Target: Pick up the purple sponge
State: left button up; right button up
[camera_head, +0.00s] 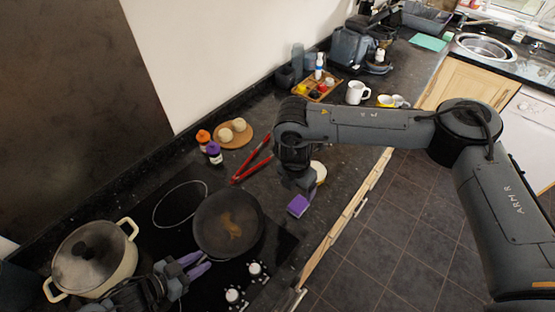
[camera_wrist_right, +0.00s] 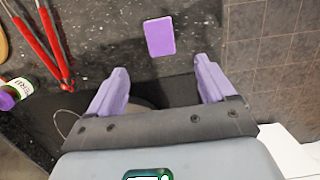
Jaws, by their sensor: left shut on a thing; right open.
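The purple sponge (camera_head: 298,205) lies flat on the dark worktop near its front edge. In the right wrist view, the sponge (camera_wrist_right: 160,37) is ahead of the fingertips, roughly midway between them and clear of both. My right gripper (camera_wrist_right: 161,70) is open and empty; in the head view it (camera_head: 306,188) points down, just above and beside the sponge, its fingers hard to make out. My left gripper (camera_head: 195,264) is at the lower left beside the frying pan (camera_head: 228,222), shut on what seems to be the pan's handle, which is mostly hidden.
A lidded cream pot (camera_head: 93,258) stands left on the hob. Red tongs (camera_head: 252,160) lie left of my right gripper. Spice jars (camera_head: 213,152) and a round board (camera_head: 232,139) are behind. A tray (camera_head: 318,90) and white mug (camera_head: 357,93) stand farther back.

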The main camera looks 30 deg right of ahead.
jog(key=shift+d+y, duration=0.8)
jog(key=shift+d, duration=0.15)
send_over(299, 204)
jog(key=shift+g, duration=0.4)
jog(key=f, duration=0.6)
jog(key=shift+s+f, duration=0.15)
jog(key=shift+s, duration=0.15)
jog(key=shift+w+f, duration=0.2)
jog(key=shift+f, duration=1.2)
jog(key=shift+w+f, duration=0.2)
jog(key=shift+f, duration=1.15)
jog(key=shift+c, duration=0.3)
jog(key=c, duration=1.1)
jog(key=shift+r, duration=5)
jog(key=shift+c, duration=0.2)
